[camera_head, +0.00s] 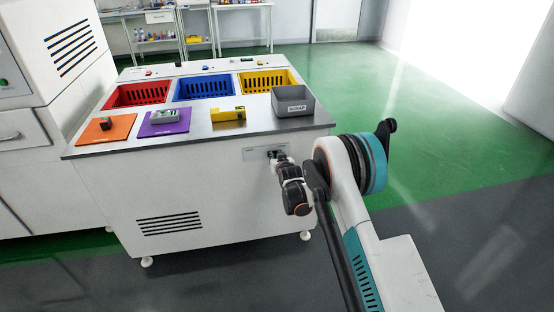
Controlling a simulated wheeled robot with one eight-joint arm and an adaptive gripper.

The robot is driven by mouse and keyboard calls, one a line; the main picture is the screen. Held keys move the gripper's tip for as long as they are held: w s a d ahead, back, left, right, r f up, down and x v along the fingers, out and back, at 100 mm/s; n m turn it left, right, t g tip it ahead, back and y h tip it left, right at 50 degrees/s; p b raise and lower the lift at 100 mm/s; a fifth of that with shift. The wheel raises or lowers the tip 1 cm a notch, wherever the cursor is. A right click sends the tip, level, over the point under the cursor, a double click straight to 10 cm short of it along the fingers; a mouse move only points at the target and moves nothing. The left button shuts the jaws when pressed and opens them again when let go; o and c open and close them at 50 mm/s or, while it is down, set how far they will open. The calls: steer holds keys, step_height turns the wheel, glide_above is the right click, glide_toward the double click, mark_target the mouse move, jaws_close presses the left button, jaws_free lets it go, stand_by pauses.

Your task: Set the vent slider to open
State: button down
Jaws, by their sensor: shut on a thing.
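The vent slider's pale panel (253,154) is on the upper right of the white cabinet's front face, below the worktop edge. My gripper (274,155) is at the right part of this panel, shut on the vent slider's knob. The knob itself is hidden by the fingers, and its position along the track cannot be told. The panel's lettering is too small to read.
The worktop (195,137) above holds red (112,101), blue (178,97) and yellow (291,87) bins, and a grey box (301,115) near its right corner. A louvred grille (170,224) is lower on the front. Green floor is free at right.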

steer(key=shift+d, duration=0.15)
steer(key=c, duration=1.4)
jaws_free()
steer(key=shift+w+d, duration=0.1)
steer(key=shift+d, duration=0.05)
steer(key=shift+c, duration=0.2)
steer(key=v, duration=1.2)
steer(key=shift+f, duration=0.1)
